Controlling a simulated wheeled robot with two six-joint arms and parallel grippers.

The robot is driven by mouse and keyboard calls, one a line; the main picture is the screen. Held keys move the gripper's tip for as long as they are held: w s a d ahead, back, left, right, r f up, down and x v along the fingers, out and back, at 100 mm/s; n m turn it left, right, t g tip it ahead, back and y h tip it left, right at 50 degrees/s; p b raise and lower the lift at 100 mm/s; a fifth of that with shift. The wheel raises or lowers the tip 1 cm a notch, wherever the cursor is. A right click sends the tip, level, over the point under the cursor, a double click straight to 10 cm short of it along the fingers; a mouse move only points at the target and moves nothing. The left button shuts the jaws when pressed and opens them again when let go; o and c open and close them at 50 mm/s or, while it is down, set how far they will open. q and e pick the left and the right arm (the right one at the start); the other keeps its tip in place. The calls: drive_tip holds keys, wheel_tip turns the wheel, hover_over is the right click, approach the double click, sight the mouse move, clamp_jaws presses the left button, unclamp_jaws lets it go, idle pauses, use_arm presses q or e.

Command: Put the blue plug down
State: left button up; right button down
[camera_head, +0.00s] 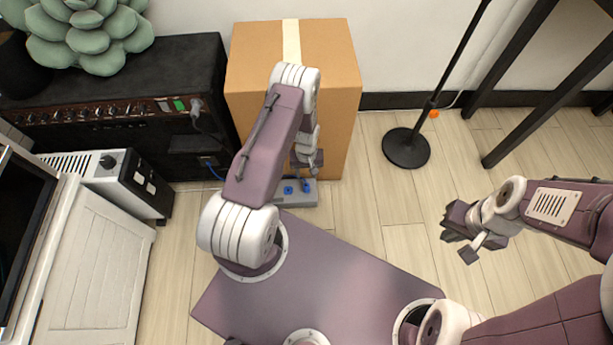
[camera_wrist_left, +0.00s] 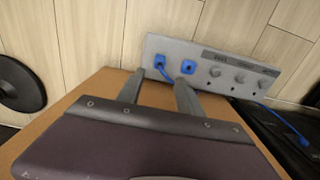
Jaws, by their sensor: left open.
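The blue plug (camera_head: 306,186) is at the grey socket panel (camera_head: 306,200) on the floor in front of the cardboard box. In the left wrist view the plug (camera_wrist_left: 160,62) sits at the panel (camera_wrist_left: 214,56), with a blue cable curving down from it, beside a round blue socket (camera_wrist_left: 188,67). Whether it is fully seated cannot be told. My left gripper (camera_head: 308,164) is above the panel; in its wrist view the fingers (camera_wrist_left: 158,88) are apart, with nothing visibly held, and point toward the plug. My right gripper (camera_head: 461,243) is open and empty over the floor at right.
The cardboard box (camera_head: 334,75) stands close behind the panel. A stand's round black base (camera_head: 406,148) is to the right. Bare floor (camera_head: 375,210) lies between.

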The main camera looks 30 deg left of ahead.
use_arm(q)
drive_tip(key=d+r+m, duration=0.2)
drive_tip(key=d+r, duration=0.1)
drive_tip(key=r, duration=1.3)
drive_tip(key=s+d+r+m, duration=0.2)
drive_tip(key=s+r, duration=0.4)
drive_tip(key=r, duration=0.1)
drive_tip(key=s+d+r+m+t, duration=0.1)
drive_tip(key=s+d+r+m, duration=0.1)
drive_tip(key=s+r, duration=0.4)
drive_tip(key=shift+s+d+r, duration=0.25)
drive_tip(key=shift+s+r, duration=0.15)
drive_tip(key=shift+r, duration=0.2)
use_arm(e)
drive_tip(key=shift+r, duration=0.45)
use_arm(q)
drive_tip(key=shift+r, duration=0.1)
use_arm(e)
drive_tip(key=shift+r, duration=0.1)
use_arm(q)
wheel_tip(320, 180, up, 41)
drive_tip(key=p, duration=4.1)
drive_tip(key=shift+p, duration=0.3)
use_arm(e)
wheel_tip(320, 180, up, 41)
use_arm(q)
drive_tip(key=shift+r, duration=0.1)
use_arm(e)
drive_tip(key=shift+r, duration=0.1)
